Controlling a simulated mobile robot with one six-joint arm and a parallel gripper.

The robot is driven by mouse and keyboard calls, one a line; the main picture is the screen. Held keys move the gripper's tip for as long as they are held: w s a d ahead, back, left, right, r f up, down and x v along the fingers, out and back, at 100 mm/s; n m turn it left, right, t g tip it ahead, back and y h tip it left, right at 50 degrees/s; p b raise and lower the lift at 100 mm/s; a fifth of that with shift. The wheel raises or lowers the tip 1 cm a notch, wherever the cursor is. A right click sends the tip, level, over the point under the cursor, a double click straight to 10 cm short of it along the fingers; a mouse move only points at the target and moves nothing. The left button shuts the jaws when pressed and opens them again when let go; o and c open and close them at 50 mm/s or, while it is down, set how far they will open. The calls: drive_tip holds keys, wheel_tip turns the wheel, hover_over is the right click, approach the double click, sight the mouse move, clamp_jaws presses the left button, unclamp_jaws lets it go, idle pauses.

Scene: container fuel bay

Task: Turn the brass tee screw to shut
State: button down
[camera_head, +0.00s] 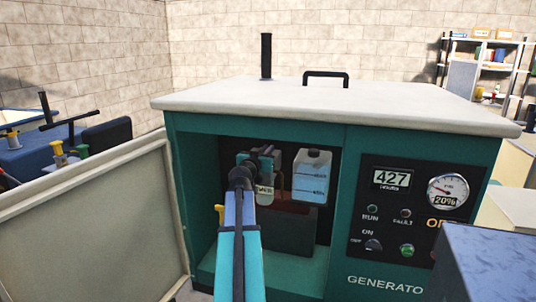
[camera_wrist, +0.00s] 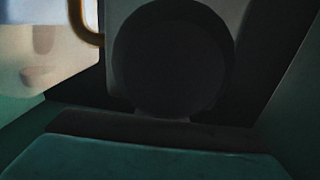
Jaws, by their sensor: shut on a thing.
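My gripper (camera_head: 264,158) is inside the open generator cabinet, in front of the grey fuel fittings. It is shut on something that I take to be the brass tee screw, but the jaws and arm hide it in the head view. A small cup with a printed label (camera_head: 264,194) hangs just below the gripper. In the wrist view a dark round shape (camera_wrist: 172,60) fills the middle, close to the camera. It is too dark to tell what it is. A curved brass pipe (camera_wrist: 84,26) shows at its upper left.
A fuel tank with blue liquid (camera_head: 312,176) hangs right of my gripper. The control panel (camera_head: 416,208) is on the cabinet's right front. An open pale door (camera_head: 92,232) stands to the left. A blue box (camera_head: 490,262) is at the lower right.

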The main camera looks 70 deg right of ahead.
drive_tip(key=shift+f+m+g+b, duration=0.15)
drive_tip(key=shift+m+g+b, duration=0.7)
drive_tip(key=shift+b, duration=1.2)
drive_tip(key=shift+f+m+g+b, duration=0.15)
drive_tip(key=shift+m+g+b, duration=0.3)
drive_tip(key=shift+g+b, duration=1.15)
drive_tip(key=m+g+y+b, duration=0.1)
drive_tip(key=m+g+b, duration=0.1)
drive_tip(key=b, duration=0.3)
drive_tip(key=shift+r, duration=0.1)
drive_tip(key=shift+g+y+b, duration=0.3)
drive_tip(key=shift+g+b, duration=0.05)
drive_tip(key=shift+b, duration=0.1)
drive_tip(key=shift+r+m+g+y+b, duration=0.15)
drive_tip(key=shift+m+g+y+b, duration=1.35)
drive_tip(key=shift+m+g, duration=0.65)
drive_tip(key=shift+s+a+m+g+y, duration=0.1)
drive_tip(key=shift+m+g+y, duration=0.85)
drive_tip(key=shift+g+y, duration=0.45)
drive_tip(key=shift+a+m+y, duration=0.1)
drive_tip(key=shift+m+y, duration=0.2)
drive_tip(key=shift+y, duration=0.1)
drive_tip(key=c, duration=1.8)
unclamp_jaws()
drive_tip(key=shift+c, duration=0.2)
drive_tip(key=shift+s, duration=0.1)
